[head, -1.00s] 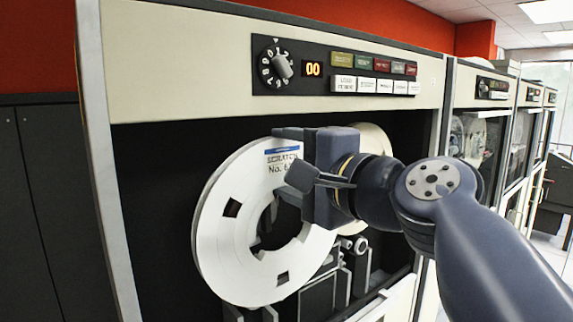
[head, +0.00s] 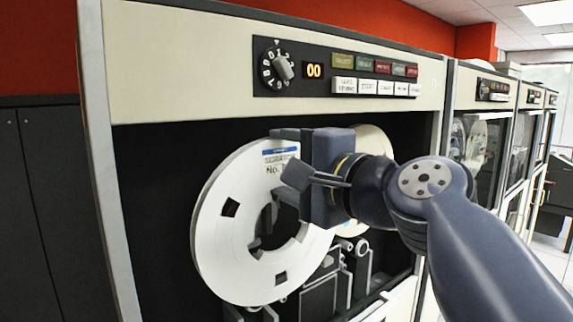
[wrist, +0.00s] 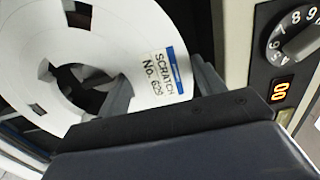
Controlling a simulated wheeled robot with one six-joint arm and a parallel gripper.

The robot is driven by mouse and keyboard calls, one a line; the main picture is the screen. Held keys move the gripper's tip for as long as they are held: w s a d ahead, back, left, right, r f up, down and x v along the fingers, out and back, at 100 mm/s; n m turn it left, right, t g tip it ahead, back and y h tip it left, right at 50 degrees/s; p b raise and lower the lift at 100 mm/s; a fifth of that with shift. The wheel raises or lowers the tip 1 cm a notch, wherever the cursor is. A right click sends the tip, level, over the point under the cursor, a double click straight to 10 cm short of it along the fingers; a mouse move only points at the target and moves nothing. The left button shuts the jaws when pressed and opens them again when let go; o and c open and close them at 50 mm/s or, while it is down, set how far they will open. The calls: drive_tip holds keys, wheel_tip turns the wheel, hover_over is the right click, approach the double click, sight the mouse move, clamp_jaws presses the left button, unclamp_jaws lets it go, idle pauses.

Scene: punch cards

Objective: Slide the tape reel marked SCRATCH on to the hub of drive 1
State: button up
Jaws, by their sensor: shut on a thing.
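The white SCRATCH tape reel (head: 218,240) stands upright, facing out, at the open front of the nearest tape drive (head: 120,160). Its label reads SCRATCH No. 629 in the wrist view (wrist: 125,35). My gripper (head: 283,165) is shut on the reel's ring at its right side, near the label; both fingers also show in the wrist view (wrist: 160,88). Dark grey parts show through the reel's centre hole. I cannot tell whether these are the hub, or whether the reel touches it.
A second, cream reel (head: 374,140) sits behind my gripper in the same drive. A panel (head: 335,72) above has a dial, a display reading 00 and several buttons. Grey mechanism parts (head: 345,280) lie below. More drives (head: 480,140) stand to the right.

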drive_tip(key=shift+p+x, duration=0.55)
drive_tip(key=shift+x, duration=2.65)
drive_tip(key=o, duration=1.5)
drive_tip(key=shift+c, duration=1.3)
drive_tip(key=shift+b+v, duration=1.65)
drive_tip(key=shift+v, duration=3.35)
drive_tip(key=shift+w, duration=0.1)
drive_tip(key=p+x, duration=0.3)
drive_tip(key=x, duration=0.7)
